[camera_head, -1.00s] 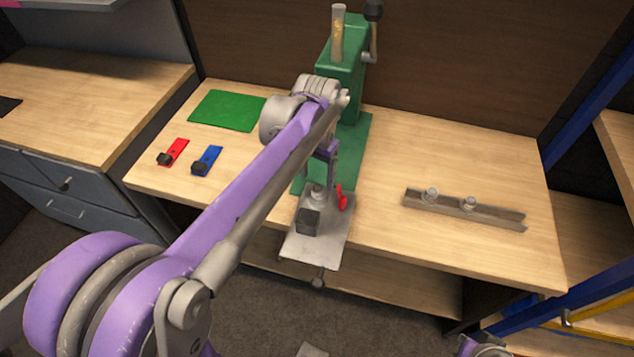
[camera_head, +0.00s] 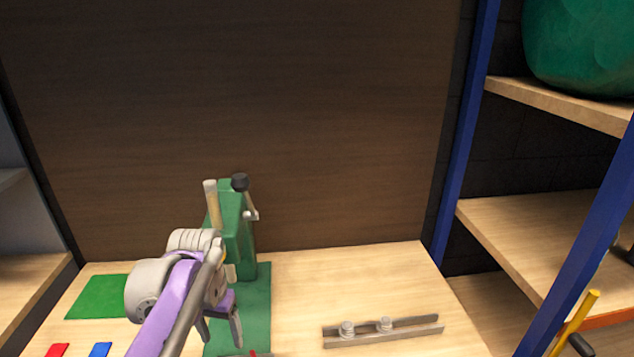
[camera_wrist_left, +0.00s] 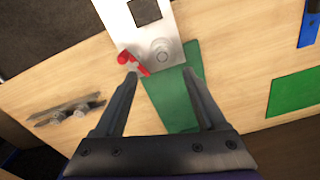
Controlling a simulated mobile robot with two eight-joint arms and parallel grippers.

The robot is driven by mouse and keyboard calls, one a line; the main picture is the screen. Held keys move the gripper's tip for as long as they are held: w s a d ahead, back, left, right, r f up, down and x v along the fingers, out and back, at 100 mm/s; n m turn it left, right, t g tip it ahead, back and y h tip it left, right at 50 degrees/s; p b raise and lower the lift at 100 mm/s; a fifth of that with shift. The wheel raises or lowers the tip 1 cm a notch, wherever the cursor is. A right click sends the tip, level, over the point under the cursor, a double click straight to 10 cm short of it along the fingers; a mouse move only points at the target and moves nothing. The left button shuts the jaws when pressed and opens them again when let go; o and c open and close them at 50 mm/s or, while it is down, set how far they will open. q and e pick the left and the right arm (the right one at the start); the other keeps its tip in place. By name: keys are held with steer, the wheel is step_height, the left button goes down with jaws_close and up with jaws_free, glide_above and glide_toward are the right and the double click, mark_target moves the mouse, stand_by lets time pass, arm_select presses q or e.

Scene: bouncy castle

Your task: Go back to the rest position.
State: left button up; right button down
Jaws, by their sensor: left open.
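My left gripper (camera_head: 219,330) is near the bottom of the head view, in front of the green press (camera_head: 236,232) on the table. Its two fingers are apart with nothing between them. In the left wrist view the open fingers (camera_wrist_left: 160,82) point toward the metal plate (camera_wrist_left: 183,22) of the press, which carries a red lever (camera_wrist_left: 133,64). The fingers look apart from the plate. My right gripper is not in the head view.
A metal rail with two round knobs (camera_head: 383,331) lies on the table's right. A green mat (camera_head: 98,297), a red piece (camera_head: 57,350) and a blue piece (camera_head: 100,349) lie on the left. A blue-framed shelf (camera_head: 466,130) stands at the right.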

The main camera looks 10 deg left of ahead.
arm_select(q)
steer(key=s+d, duration=0.1)
steer(key=s, duration=0.1)
steer(key=s+d+f+t+p, duration=0.1)
steer(key=s, duration=0.1)
steer(key=s+d+f+t, duration=0.1)
steer(key=s, duration=0.2)
steer(key=shift+d+f+p, duration=0.15)
steer(key=shift+d+p, duration=0.15)
steer(key=shift+p, duration=0.05)
steer(key=s+d+f+t, duration=0.1)
steer(key=s+f, duration=0.1)
steer(key=s+d+f+t+p, duration=0.1)
steer(key=s+f, duration=0.1)
steer(key=s, duration=0.1)
steer(key=s+f+t, duration=0.1)
steer(key=s+f, duration=0.1)
steer(key=shift+s+d, duration=0.35)
steer(key=shift+d, duration=0.05)
